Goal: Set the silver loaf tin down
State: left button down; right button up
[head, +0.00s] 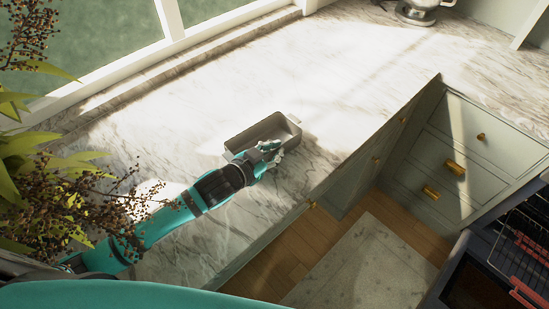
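The silver loaf tin (243,140) is a grey, open-topped rectangular box at the middle of the marble counter in the head view. It looks upright and empty. I cannot tell whether its base touches the counter. My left gripper (270,150) is at the tin's near wall, towards its right end. Its fingers overlap the rim there and hide part of that wall. The fingers are too small to tell whether they are shut on the wall or open around it. My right gripper is not in view.
The marble counter (330,75) is clear around the tin, with its front edge to the right. A leafy plant with brown berries (60,190) covers the left side. A metal appliance (418,12) stands at the far end. An open oven (500,260) is at lower right.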

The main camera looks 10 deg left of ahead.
pick_arm(q)
jog(key=shift+f, duration=0.4)
jog(key=shift+w+r, duration=0.1)
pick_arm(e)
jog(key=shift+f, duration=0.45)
pick_arm(q)
jog(key=c, duration=1.5)
grip_release()
jog(key=b+v, duration=0.2)
jog(key=v, duration=0.9)
jog(key=shift+s+a+r, duration=0.2)
jog(key=shift+s, duration=0.3)
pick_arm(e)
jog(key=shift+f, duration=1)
